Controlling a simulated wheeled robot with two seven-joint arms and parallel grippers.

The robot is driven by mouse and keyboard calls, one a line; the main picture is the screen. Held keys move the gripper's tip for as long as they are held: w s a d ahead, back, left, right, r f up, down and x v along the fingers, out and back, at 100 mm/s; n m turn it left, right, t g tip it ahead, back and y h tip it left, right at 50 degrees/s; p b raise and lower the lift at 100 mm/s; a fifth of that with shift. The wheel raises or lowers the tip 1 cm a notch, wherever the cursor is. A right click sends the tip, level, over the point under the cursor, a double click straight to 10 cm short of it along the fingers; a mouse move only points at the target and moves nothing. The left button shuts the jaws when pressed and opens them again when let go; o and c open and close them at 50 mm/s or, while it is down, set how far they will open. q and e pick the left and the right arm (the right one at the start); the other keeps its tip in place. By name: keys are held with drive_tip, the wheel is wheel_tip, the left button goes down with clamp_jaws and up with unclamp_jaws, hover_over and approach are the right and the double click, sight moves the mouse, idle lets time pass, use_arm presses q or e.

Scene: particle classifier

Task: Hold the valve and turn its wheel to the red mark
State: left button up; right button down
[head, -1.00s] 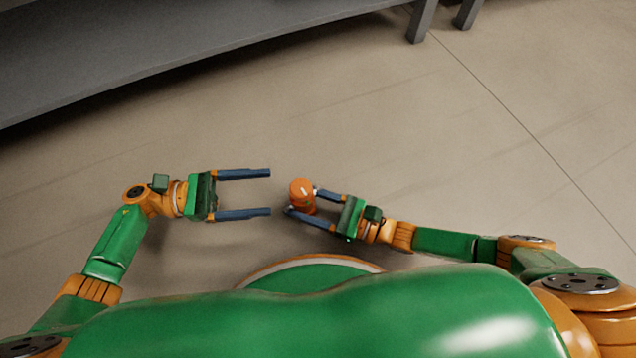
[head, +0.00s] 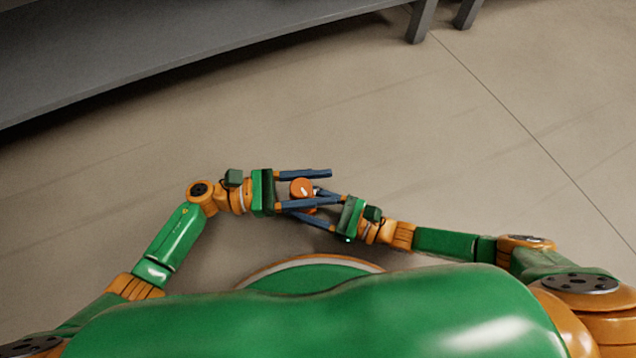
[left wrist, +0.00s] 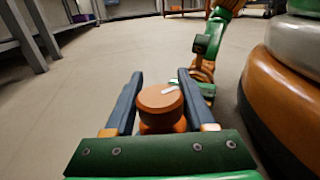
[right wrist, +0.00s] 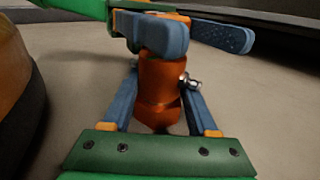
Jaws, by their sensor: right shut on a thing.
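The valve (head: 301,187) is an orange cylinder with a round wheel (left wrist: 160,98) on top, which bears a white mark. My right gripper (head: 302,201) is shut on the valve's body (right wrist: 160,85) and holds it upright; a small metal stub (right wrist: 187,80) shows at its side. My left gripper (head: 337,185) is open, with its blue fingers on either side of the wheel. In the left wrist view, a gap shows between the wheel and each finger. In the right wrist view, the left fingers hide the wheel's top. I cannot make out a red mark.
A long grey table (head: 150,60) stands at the back left, with its legs (head: 420,20) at the top. The floor (head: 450,150) around the grippers is clear. My rounded green base is close in front.

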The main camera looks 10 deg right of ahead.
use_arm(q)
clamp_jaws()
drive_tip(key=shift+s+a+m+g+y, duration=0.1)
drive_tip(key=shift+s+m+g+y, duration=0.15)
drive_tip(key=shift+m+g, duration=0.8)
drive_tip(key=shift+s+m+g+y, duration=0.15)
drive_tip(key=shift+m+g+y, duration=0.3)
drive_tip(key=shift+g, duration=0.95)
drive_tip(key=shift+s+a+m+g+y, duration=0.1)
drive_tip(key=shift+s+m+g, duration=0.1)
drive_tip(key=shift+m+g, duration=0.9)
drive_tip(key=o, duration=0.6)
unclamp_jaws()
drive_tip(key=shift+c, duration=0.2)
wheel_tip(320, 180, up, 10)
